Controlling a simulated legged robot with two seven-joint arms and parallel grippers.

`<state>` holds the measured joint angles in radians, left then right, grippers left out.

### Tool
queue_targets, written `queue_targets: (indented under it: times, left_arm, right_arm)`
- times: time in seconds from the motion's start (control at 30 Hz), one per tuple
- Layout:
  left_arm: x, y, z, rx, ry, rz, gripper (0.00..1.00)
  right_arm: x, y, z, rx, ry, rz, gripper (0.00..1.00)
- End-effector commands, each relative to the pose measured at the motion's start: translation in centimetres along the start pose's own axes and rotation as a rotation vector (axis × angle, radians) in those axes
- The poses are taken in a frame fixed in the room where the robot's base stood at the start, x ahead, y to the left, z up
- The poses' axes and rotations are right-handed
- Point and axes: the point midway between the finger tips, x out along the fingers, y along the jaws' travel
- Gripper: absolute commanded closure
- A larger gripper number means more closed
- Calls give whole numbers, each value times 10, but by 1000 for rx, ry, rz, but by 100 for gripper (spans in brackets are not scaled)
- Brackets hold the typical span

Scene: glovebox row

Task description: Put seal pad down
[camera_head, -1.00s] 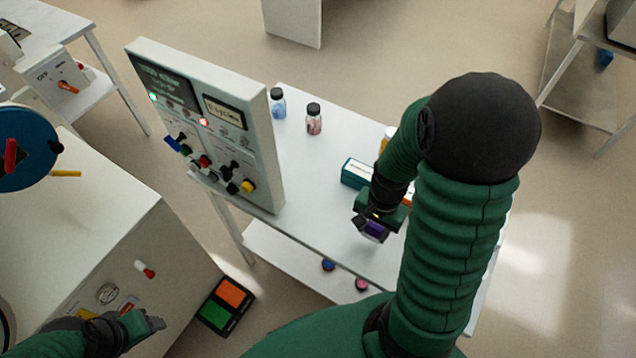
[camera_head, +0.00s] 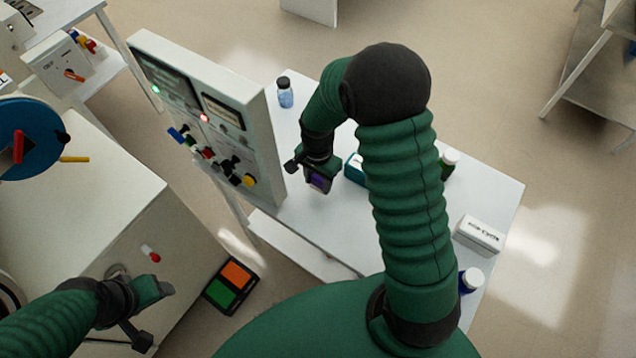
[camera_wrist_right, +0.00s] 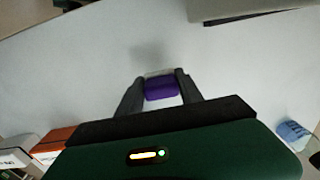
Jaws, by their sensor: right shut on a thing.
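The seal pad (camera_head: 318,182) is a small purple block with a pale part. My right gripper (camera_head: 319,186) is shut on it over the left part of the white table (camera_head: 300,220). In the right wrist view the purple pad (camera_wrist_right: 160,88) sits between the two dark fingers (camera_wrist_right: 160,92), with bare white tabletop beyond it. A soft shadow lies on the top ahead of the pad, and I cannot tell its exact height.
A control panel (camera_head: 205,115) with knobs stands at the table's left edge. A blue bottle (camera_head: 286,95) stands at the back. A teal box (camera_head: 354,168) is right of the right gripper. A white box (camera_head: 479,235) and a blue bottle (camera_head: 471,280) stand at the right.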

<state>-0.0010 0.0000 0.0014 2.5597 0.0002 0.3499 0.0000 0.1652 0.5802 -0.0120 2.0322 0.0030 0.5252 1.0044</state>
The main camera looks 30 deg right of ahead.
Motion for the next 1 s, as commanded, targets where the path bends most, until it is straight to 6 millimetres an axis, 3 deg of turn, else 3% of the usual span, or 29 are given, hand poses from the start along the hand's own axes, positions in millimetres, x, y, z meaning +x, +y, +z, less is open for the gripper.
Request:
queue_targets:
  times: [0.13, 0.5, 0.53, 0.6, 0.7, 1.0]
  left_arm:
    - [-3, -1, -1, -2, 0, -1, 37]
    - [0, -1, 0, -2, -1, -1, 37]
    - [-1, -1, 0, -2, -1, -1, 37]
    - [-1, -1, 0, -2, 0, 0, 37]
    - [-1, 0, 0, -1, 0, 0, 37]
    - [-1, -1, 0, -2, 0, -1, 37]
  right_arm:
    - [22, -3, 8, -4, 5, 5, 95]
    - [32, 1, -1, -4, -5, -1, 95]
    - [31, 1, -2, -4, -5, -1, 54]
    - [31, 1, -2, -3, -4, -1, 45]
    - [30, 0, 0, -3, -1, 0, 35]
    - [30, -2, 2, -4, 1, 2, 35]
